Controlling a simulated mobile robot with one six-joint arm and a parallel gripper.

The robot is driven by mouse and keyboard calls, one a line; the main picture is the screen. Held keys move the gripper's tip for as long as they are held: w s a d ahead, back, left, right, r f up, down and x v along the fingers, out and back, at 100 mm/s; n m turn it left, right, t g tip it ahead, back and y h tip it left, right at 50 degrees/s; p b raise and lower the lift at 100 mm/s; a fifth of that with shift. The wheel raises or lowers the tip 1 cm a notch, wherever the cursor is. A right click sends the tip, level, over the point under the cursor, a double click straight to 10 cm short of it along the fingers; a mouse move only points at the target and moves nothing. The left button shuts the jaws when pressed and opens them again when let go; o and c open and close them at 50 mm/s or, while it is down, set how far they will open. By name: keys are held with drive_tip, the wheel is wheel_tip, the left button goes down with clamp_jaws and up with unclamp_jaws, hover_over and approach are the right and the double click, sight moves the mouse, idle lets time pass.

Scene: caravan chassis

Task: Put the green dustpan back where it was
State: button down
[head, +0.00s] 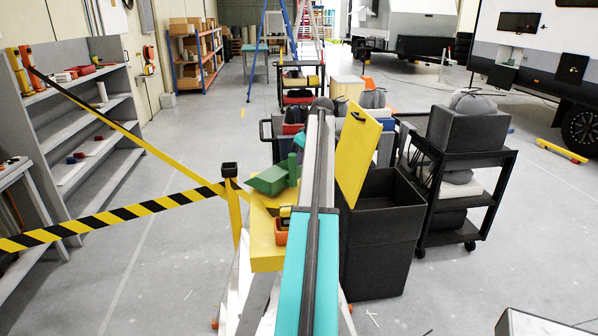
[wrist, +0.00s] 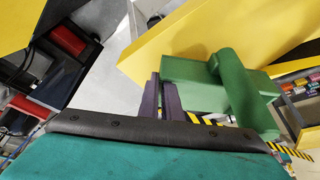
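The green dustpan (head: 275,178) is in the middle of the head view, just left of my arm, above a yellow cart top (head: 262,247). In the wrist view the dustpan (wrist: 220,85) is right of centre, with its thick upright part facing the camera, against a yellow panel. My gripper's dark purple fingers (wrist: 165,98) stand close together at the dustpan's left end. I cannot tell whether they touch or grip it. In the head view my gripper is hidden behind my arm.
A black bin (head: 382,245) with a raised yellow lid (head: 357,150) stands right of my arm. A dark cart (head: 465,185) is further right. Black-and-yellow tape (head: 110,216) crosses the left side, before grey shelves (head: 85,135). Open floor lies at far right.

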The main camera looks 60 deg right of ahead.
drive_tip(key=shift+f+p, duration=0.7)
drive_tip(key=shift+f, duration=0.85)
drive_tip(key=c, duration=2)
unclamp_jaws()
drive_tip(key=shift+f, duration=0.1)
drive_tip(key=shift+s+r, duration=0.1)
drive_tip(key=shift+r, duration=0.15)
drive_tip(key=shift+b+v, duration=1.65)
drive_tip(key=shift+v, duration=4.25)
drive_tip(key=shift+r, duration=0.15)
